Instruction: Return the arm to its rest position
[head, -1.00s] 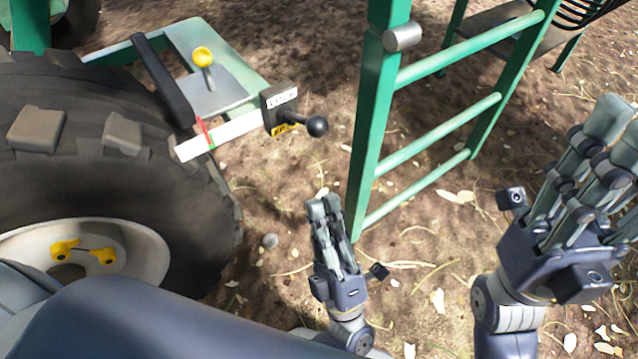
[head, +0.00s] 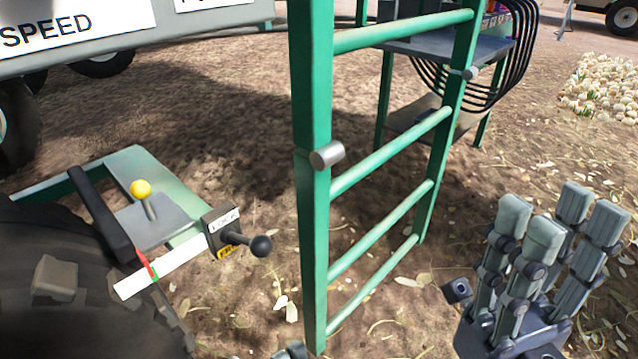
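My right gripper (head: 535,255) is a grey, many-fingered hand at the lower right of the head view. Its fingers point up and stand spread apart, with nothing seen between them. It is clear of the green ladder (head: 312,230) to its left. Of my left gripper (head: 290,351) only grey fingertips show at the bottom edge, near the ladder's foot. The rest of it is out of the frame. Left of the ladder is a lever with a black ball knob (head: 260,246) on a block labelled LOCK (head: 223,222). Neither hand touches it.
A yellow-knobbed lever (head: 141,189) stands on a green and grey bracket beside a large tyre (head: 70,300). A grey panel marked SPEED (head: 70,35) spans the upper left. A pile of onions (head: 602,85) lies at the far right. Bare ground lies between ladder and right hand.

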